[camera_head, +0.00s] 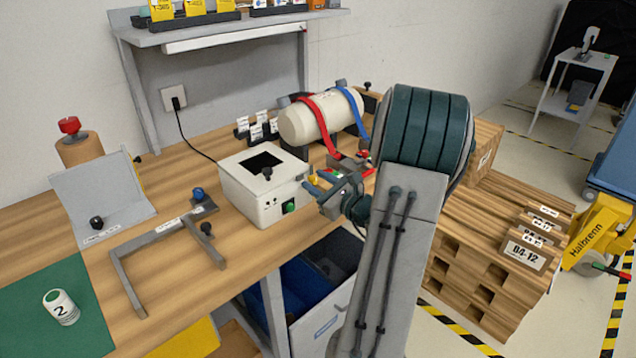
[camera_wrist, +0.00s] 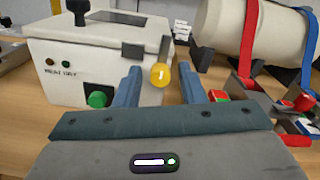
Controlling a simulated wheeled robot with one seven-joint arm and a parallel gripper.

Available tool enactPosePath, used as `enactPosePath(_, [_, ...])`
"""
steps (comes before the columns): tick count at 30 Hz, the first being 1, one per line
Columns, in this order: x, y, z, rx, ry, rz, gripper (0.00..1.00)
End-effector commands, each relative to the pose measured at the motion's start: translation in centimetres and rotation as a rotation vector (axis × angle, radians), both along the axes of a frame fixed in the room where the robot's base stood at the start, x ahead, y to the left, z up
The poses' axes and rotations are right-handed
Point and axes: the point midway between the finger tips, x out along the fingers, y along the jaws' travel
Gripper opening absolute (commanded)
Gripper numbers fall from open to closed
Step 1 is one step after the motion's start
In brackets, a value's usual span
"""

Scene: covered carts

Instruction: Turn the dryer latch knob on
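The dryer (camera_head: 262,200) is a white box on the wooden bench, and it also shows at the left of the wrist view (camera_wrist: 90,65). A yellow knob with a small white mark (camera_wrist: 160,75) sits near the right end of its front. I take this as the latch knob. My gripper (camera_wrist: 160,88) is open, with one finger on each side of the yellow knob in the picture. I cannot tell whether either finger touches it. In the head view, my gripper (camera_head: 322,188) is beside the dryer's right front and partly hides that area.
A green button (camera_wrist: 97,99) is on the dryer's front. A cream cylinder (camera_head: 312,120) with red and blue straps lies behind to the right. A grey frame (camera_head: 150,240) lies on the bench at left.

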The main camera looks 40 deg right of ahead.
Motion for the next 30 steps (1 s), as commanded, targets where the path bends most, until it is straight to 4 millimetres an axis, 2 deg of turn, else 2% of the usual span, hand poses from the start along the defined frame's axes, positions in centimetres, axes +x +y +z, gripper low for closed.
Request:
enactPosePath(1, [-0.01, 0.00, 0.00, 0.000, 0.000, 0.000, 0.22])
enactPosePath(3, [-0.02, 0.00, 0.00, 0.000, 0.000, 0.000, 0.02])
enactPosePath(4, [-0.02, 0.00, 0.00, 0.000, 0.000, 0.000, 0.00])
enactPosePath(17, [-0.04, -0.01, -0.40, -0.070, -0.005, 0.000, 0.00])
enactPosePath(30, [-0.03, 0.04, -0.87, -0.397, -0.033, -0.001, 0.00])
